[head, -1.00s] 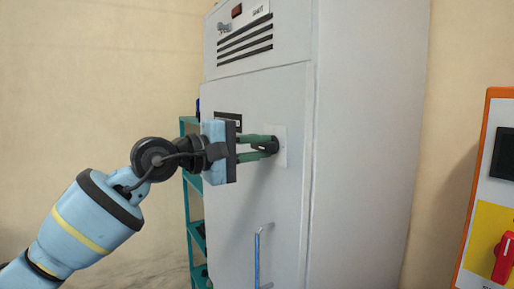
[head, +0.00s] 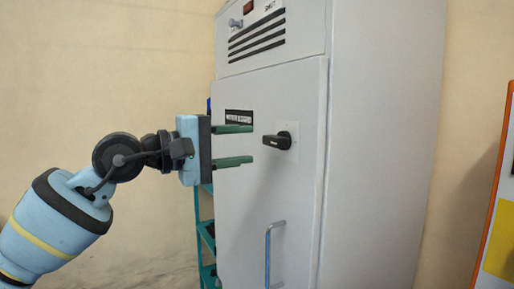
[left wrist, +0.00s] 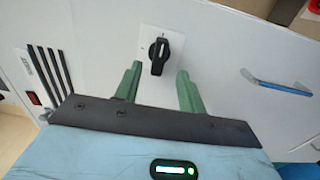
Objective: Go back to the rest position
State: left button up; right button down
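My left gripper (head: 250,145) has two green fingers spread apart with nothing between them. It is in front of the tall grey cabinet (head: 375,150), to the left of a black rotary knob (head: 278,141) on a white plate. A clear gap separates the fingertips from the knob in the head view. In the left wrist view the knob (left wrist: 158,55) shows between and beyond the open fingers (left wrist: 157,88). My right gripper is not in either view.
A blue-grey door handle (head: 270,255) sticks out below the knob. A teal shelf (head: 205,235) stands behind the cabinet at left. An orange-edged panel (head: 497,210) is at the right edge. The wall side at left is open.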

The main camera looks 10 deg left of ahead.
pick_arm(q)
jog(key=shift+s+a, duration=0.45)
jog(key=shift+a, duration=0.1)
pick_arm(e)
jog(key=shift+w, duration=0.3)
